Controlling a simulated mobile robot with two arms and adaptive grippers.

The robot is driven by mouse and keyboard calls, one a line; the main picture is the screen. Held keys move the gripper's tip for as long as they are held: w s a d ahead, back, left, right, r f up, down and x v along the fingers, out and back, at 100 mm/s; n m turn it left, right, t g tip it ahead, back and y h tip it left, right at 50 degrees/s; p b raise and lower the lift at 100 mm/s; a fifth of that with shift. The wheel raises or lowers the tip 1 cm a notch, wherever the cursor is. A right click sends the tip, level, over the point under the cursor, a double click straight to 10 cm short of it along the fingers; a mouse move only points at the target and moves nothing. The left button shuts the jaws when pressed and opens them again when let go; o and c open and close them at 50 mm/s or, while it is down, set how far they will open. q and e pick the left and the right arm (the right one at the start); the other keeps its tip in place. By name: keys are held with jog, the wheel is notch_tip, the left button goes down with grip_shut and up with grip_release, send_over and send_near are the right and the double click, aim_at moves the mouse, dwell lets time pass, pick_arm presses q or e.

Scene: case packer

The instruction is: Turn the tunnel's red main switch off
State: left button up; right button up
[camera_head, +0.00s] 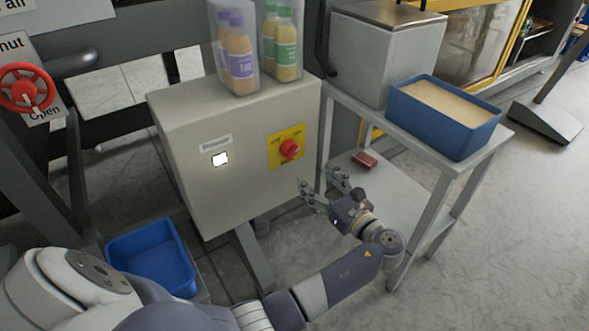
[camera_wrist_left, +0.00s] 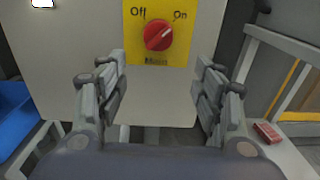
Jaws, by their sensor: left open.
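The red main switch (camera_head: 290,149) is a round knob on a yellow plate (camera_head: 272,158) on the front of a beige cabinet (camera_head: 190,120). In the left wrist view the knob (camera_wrist_left: 158,36) sits between the words Off and On, above the word Main. The light mark on the knob points up and right, toward On. My left gripper (camera_head: 318,187) is open and empty, below and to the right of the knob in the head view. In the left wrist view its fingers (camera_wrist_left: 160,85) stand apart, below the knob on either side, not visibly touching it. My right gripper is not in view.
A lit white Power indicator (camera_head: 220,159) is on the cabinet. Bottles in clear holders (camera_head: 240,58) stand on top. A metal side table (camera_head: 375,118) with a blue bin (camera_head: 440,128) is at right, a small red box (camera_head: 364,161) on its lower shelf. Another blue bin (camera_head: 150,252) is low left.

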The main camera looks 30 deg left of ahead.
aim_at(294, 155)
pick_arm(q)
jog(key=shift+y, duration=0.3)
jog(key=x, duration=0.3)
jog(key=b+x, duration=0.1)
jog(key=x, duration=0.3)
jog(key=r+x, duration=0.1)
jog(key=x, duration=0.2)
jog(key=shift+a, duration=0.4)
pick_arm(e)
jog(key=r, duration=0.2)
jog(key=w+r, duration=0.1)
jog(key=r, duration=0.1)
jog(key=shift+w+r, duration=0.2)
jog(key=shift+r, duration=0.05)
pick_arm(q)
jog(key=shift+c, duration=0.5)
jog(key=c, duration=1)
